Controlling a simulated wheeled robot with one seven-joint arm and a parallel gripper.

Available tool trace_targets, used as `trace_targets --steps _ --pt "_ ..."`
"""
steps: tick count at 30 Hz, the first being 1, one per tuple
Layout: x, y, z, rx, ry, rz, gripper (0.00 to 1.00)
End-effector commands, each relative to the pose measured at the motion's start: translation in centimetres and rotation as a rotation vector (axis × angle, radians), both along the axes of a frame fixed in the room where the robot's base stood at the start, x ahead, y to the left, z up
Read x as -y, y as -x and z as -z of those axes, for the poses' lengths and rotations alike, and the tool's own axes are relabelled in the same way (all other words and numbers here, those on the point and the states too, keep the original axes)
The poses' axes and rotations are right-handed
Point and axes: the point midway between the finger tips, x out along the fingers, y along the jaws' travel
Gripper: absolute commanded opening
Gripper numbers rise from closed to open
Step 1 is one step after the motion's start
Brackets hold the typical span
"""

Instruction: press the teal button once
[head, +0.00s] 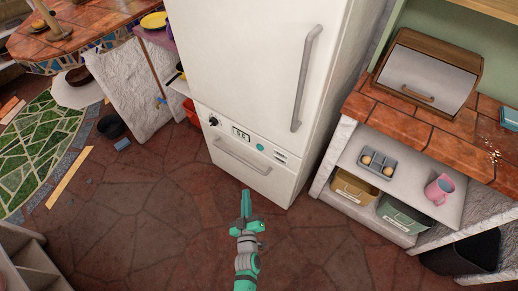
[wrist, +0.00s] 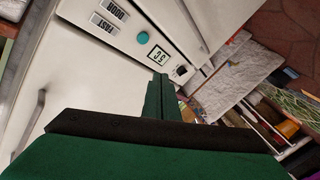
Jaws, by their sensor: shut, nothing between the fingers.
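The teal button (head: 260,147) is a small round button on the white fridge's control panel, right of a small display (head: 241,133). In the wrist view the teal button (wrist: 143,39) sits between the display (wrist: 158,54) and the switches labelled FAST and DOOR. My gripper (head: 246,194) is shut and empty, in front of the fridge's lower part and below the button in the head view. Its closed fingers (wrist: 158,80) point toward the panel in the wrist view. The fingertips appear apart from the button.
A black knob (head: 213,121) is left of the display. The fridge has a long upper handle (head: 305,78) and a lower drawer handle (head: 242,157). A counter with shelves (head: 410,185) stands at right. The stone floor (head: 150,215) in front is largely clear.

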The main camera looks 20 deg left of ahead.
Motion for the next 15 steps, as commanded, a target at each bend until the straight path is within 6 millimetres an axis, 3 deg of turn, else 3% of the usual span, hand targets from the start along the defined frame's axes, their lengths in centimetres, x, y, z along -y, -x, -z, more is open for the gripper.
trace_targets --steps 1,6,10,15 --pt "-0.8 -2.3 0.4 0.02 0.038 -0.025 0.0" --pt "-3.1 -7.7 1.3 0.07 0.155 -0.099 0.0" --pt "-4.0 -10.4 1.6 0.092 0.216 -0.136 0.0" --pt "-4.5 -11.7 1.8 0.105 0.252 -0.156 0.0"
